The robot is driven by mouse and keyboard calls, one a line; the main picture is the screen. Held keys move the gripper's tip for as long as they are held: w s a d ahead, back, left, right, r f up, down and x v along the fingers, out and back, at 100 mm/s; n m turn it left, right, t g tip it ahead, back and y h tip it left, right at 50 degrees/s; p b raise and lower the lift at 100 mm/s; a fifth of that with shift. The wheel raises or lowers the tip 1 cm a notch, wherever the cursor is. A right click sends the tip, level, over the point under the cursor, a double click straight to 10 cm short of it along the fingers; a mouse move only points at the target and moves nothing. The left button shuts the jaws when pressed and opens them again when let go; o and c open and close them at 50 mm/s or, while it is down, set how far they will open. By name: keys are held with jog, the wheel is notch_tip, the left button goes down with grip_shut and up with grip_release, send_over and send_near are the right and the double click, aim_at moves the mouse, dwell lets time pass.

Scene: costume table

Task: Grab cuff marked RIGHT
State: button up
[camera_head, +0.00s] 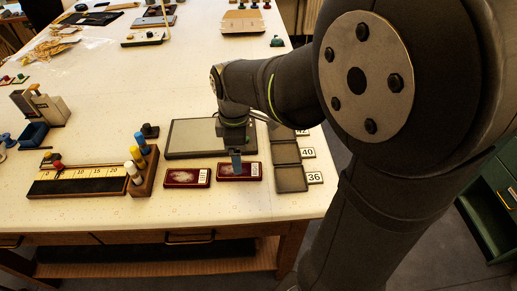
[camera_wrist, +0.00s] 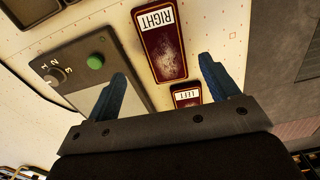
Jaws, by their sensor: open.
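The cuff marked RIGHT is a worn dark red strip with a white label, lying flat in the wrist view (camera_wrist: 165,55). By its place it is the right-hand of two red cuffs in the head view (camera_head: 226,172), where my gripper (camera_head: 236,160) hangs over it and hides part. In the wrist view my open gripper (camera_wrist: 165,85) has one blue finger to each side of the cuff's lower end, holding nothing. The height gap is unclear. The cuff marked LEFT (camera_wrist: 187,97) shows partly behind my gripper; it appears as the left red cuff in the head view (camera_head: 181,178).
A flat grey panel (camera_head: 190,138) lies behind the cuffs; the wrist view shows its green button (camera_wrist: 96,61) and dial. Dark trays (camera_head: 291,178) with number tags sit to the right. A block with coloured pegs (camera_head: 145,178) and a ruler board (camera_head: 80,183) stand left. The table's front edge is close.

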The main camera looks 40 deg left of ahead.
jog(key=shift+s+f, duration=0.2)
jog(key=shift+f, duration=1.3)
jog(key=shift+s+f, duration=0.15)
jog(key=shift+f, duration=1.35)
jog(key=shift+c, duration=0.4)
jog(key=c, duration=1.1)
